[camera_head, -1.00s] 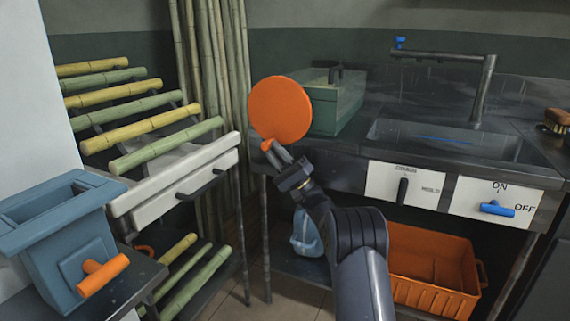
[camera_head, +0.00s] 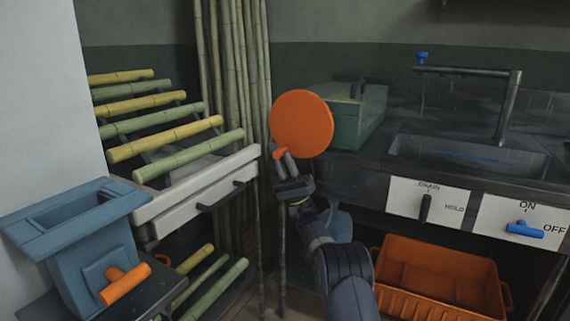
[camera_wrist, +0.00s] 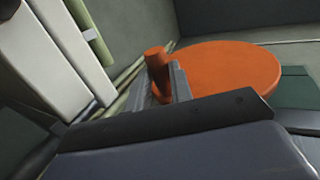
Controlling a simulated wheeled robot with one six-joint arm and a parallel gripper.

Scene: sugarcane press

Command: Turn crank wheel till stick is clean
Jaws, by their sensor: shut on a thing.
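My gripper (camera_head: 288,172) is shut on the short orange peg handle (camera_head: 280,154) of a flat orange wheel (camera_head: 302,124). The wheel is raised in front of the counter and faces the camera; no mount for it shows. In the wrist view, the peg (camera_wrist: 157,66) stands between the fingers (camera_wrist: 165,88), with the wheel (camera_wrist: 225,68) behind. A blue-grey machine with an open hopper (camera_head: 85,240) and an orange handle (camera_head: 125,284) stands at lower left, apart from the wheel. Several green and yellow cane sticks (camera_head: 170,136) lie on a sloped rack; no stick shows in the hopper.
A green box (camera_head: 350,120) is on the counter behind the wheel. The sink (camera_head: 465,158) is at right, with a blue ON/OFF lever (camera_head: 524,229) on the counter's front. An orange crate (camera_head: 440,280) is below. A white drawer (camera_head: 200,200) sits under the rack.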

